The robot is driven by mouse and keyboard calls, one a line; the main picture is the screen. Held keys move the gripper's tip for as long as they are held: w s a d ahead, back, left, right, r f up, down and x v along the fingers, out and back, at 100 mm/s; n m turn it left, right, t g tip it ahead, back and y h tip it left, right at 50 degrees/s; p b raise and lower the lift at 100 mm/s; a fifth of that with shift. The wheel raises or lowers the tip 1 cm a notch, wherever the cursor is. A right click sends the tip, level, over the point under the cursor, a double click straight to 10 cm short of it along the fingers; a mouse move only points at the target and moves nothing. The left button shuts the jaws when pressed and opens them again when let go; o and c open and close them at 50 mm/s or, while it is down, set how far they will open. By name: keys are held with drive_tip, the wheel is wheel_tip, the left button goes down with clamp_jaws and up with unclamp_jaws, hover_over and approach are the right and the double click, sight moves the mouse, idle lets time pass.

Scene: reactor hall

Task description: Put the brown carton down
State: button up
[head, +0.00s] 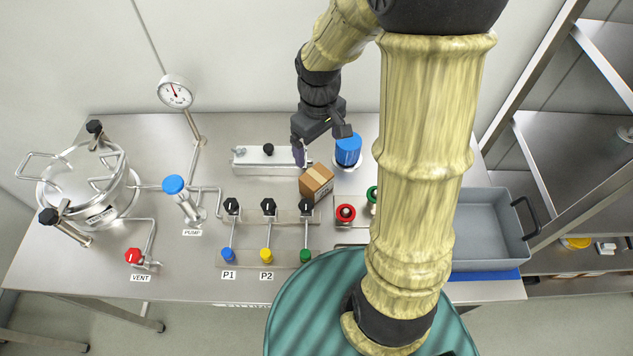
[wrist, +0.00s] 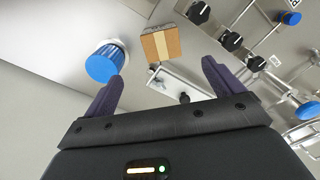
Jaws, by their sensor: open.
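The brown carton (head: 316,183) is a small box with a lighter tape strip. It stands on the steel bench, just behind the black knobs and in front of the right end of a white block. It also shows in the wrist view (wrist: 161,45), beyond my fingertips and apart from them. My gripper (head: 305,152) is open and empty, above and behind the carton. Its two dark purple fingers show in the wrist view (wrist: 163,80) with nothing between them.
A blue-capped cylinder (head: 348,150) stands right of my gripper. The white block (head: 262,161) lies behind the carton. Black knobs (head: 269,207) and a red button (head: 345,213) are in front. A grey tray (head: 488,225) is at the right, a steel vessel (head: 88,183) at the left.

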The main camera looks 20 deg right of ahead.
sight(316, 176)
wheel_tip(316, 176, down, 9)
drive_tip(key=shift+w+r, duration=0.1)
idle(0.3)
drive_tip(key=shift+w+a+f+p, duration=0.1)
drive_tip(key=shift+f+p, duration=0.3)
drive_tip(key=shift+f, duration=0.95)
drive_tip(key=shift+w+a+f+p, duration=0.1)
drive_tip(key=shift+f+p, duration=0.3)
drive_tip(key=shift+f, duration=0.9)
drive_tip(key=shift+s, duration=0.1)
drive_tip(key=c, duration=1.2)
drive_tip(key=shift+r, duration=0.1)
